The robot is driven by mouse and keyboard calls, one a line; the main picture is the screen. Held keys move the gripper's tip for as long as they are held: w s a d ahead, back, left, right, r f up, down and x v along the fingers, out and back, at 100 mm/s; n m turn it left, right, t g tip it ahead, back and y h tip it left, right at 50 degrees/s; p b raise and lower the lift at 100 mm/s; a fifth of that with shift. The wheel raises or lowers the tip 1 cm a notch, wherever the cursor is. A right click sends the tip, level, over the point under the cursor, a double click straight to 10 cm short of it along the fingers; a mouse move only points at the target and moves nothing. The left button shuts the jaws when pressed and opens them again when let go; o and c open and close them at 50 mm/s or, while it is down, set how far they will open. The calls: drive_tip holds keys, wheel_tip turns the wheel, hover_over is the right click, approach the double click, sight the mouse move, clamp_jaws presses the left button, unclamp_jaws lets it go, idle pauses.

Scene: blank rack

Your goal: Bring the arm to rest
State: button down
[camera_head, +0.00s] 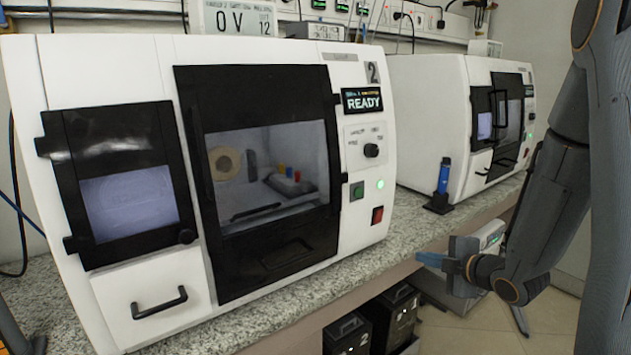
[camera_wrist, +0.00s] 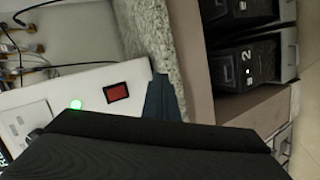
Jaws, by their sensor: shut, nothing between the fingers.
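My arm comes down the right side of the camera_head view, bent at the elbow. My gripper (camera_head: 432,260) is at its lower end, in front of the bench's front edge and to the right of the near machine. The blue fingers are shut and empty, and point left. In the wrist view the shut fingers (camera_wrist: 163,100) show as a dark blue shape in front of the bench edge. A large black part fills the bottom of that view.
A white machine (camera_head: 364,210) reading READY, its doors shut, stands on the granite bench (camera_head: 410,240). A second white machine (camera_head: 425,115) stands behind. A blue tool in a black stand (camera_head: 440,203) is between them. Black boxes (camera_head: 395,310) sit below the bench.

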drive_tip(key=s+a+r+m+g+h, duration=0.1)
drive_tip(key=s+a+m+g, duration=0.2)
drive_tip(key=s+m, duration=0.3)
drive_tip(key=s+a+r+m+g+h+p, duration=0.1)
drive_tip(key=s+a+m+g, duration=0.3)
drive_tip(key=s, duration=0.8)
drive_tip(key=s+a+r+m+g+h+p, duration=0.1)
drive_tip(key=s+a+r+m+g+h, duration=0.1)
drive_tip(key=s+m+g, duration=0.3)
drive_tip(key=s+a+m, duration=0.1)
drive_tip(key=s+m, duration=0.3)
drive_tip(key=shift+s+a, duration=0.15)
drive_tip(key=shift+s, duration=0.2)
